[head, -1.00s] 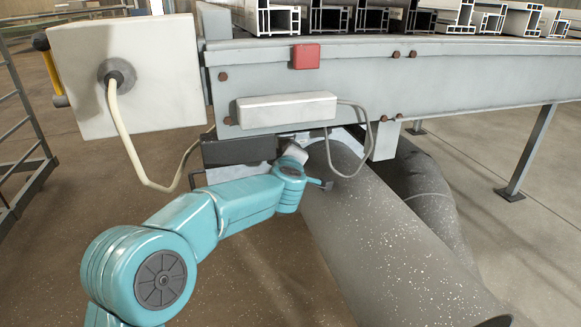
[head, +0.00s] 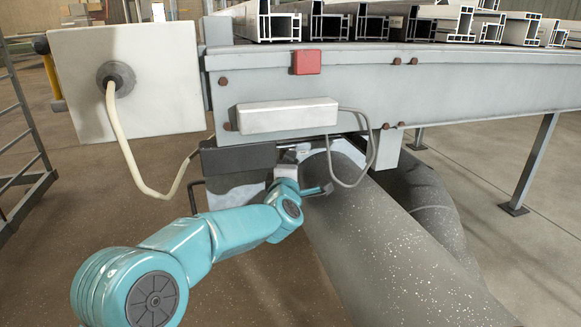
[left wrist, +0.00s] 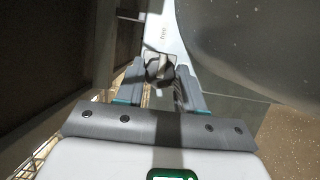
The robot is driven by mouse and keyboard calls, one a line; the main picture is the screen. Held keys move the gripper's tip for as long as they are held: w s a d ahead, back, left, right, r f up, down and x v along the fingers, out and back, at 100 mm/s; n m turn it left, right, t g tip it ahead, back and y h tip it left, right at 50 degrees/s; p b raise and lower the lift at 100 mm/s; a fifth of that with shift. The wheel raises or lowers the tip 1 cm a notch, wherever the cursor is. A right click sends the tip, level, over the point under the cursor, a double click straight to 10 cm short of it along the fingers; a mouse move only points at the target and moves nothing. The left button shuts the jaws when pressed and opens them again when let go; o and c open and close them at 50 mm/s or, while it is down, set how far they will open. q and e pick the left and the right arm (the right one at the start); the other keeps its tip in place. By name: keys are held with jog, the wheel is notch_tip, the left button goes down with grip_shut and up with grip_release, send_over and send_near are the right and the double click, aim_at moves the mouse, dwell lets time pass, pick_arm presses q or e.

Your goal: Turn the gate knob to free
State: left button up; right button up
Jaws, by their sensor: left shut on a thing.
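In the head view my left gripper (head: 287,166) reaches under the bench beam, beside the large grey pipe; the knob cannot be made out there. The knob's exact turn position is hard to tell. My right gripper is not in view.
The large grey pipe (head: 400,250) runs close on the right of my gripper. A dark box (head: 237,158) is on its left. The grey beam (head: 460,90) overhangs, with a pale box (head: 287,115) and a looping cable (head: 372,150). Floor at lower left is clear.

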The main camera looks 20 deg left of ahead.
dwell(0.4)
pick_arm(q)
jog(key=o, duration=1)
jog(key=shift+s, duration=0.1)
jog(key=p+v, duration=0.2)
jog(key=v, duration=1.4)
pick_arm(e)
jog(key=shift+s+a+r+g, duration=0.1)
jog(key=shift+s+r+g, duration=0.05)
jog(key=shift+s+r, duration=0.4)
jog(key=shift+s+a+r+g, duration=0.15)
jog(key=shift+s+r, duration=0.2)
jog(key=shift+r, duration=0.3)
pick_arm(q)
jog(key=shift+s+a, duration=0.1)
